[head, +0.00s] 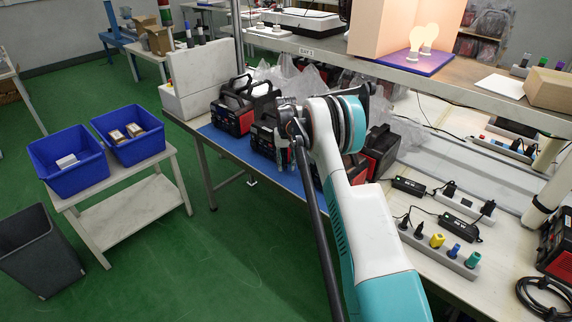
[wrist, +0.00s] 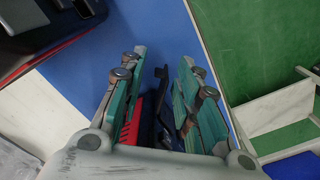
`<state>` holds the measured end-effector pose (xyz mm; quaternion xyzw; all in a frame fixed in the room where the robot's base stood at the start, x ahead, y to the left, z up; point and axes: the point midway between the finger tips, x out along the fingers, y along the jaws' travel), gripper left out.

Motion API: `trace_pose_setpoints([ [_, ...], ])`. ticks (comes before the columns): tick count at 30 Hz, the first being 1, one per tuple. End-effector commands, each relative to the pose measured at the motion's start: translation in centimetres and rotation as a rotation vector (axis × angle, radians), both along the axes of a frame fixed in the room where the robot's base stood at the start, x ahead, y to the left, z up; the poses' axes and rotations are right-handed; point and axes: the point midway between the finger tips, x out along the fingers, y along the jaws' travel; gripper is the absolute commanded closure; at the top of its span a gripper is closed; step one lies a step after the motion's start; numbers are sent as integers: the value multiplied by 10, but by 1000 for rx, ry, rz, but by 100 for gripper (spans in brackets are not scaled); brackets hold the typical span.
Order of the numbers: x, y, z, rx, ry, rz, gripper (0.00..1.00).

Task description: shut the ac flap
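Several black and red power stations stand on the blue mat (head: 217,139). My gripper (wrist: 163,58) hangs over one power station (head: 263,142), which my arm partly hides in the head view. In the wrist view its fingers stand apart. Between and below them a black and red body (wrist: 158,115) shows, with a thin dark piece sticking up. I cannot tell whether this piece is the ac flap or whether a finger touches it. No flap can be made out in the head view.
Another power station (head: 232,112) stands to the left, beside a white box (head: 200,75). Clear plastic bags lie behind. A shelf (head: 440,84) with lamps overhangs the bench. Power strips (head: 440,246) lie at right; blue bins (head: 67,162) stand on a side table.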

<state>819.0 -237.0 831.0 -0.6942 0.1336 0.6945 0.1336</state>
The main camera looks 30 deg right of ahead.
Motion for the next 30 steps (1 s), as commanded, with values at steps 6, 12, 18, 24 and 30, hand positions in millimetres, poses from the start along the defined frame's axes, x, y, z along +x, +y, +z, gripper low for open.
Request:
trace_pose_setpoints([
  [6,0,0,0,0,0,0,70],
  [12,0,0,0,0,0,0,100],
  [18,0,-1,0,-1,0,-1,100],
  [24,0,0,0,-1,0,-20,100],
  [30,1,4,0,-1,1,-100,100],
])
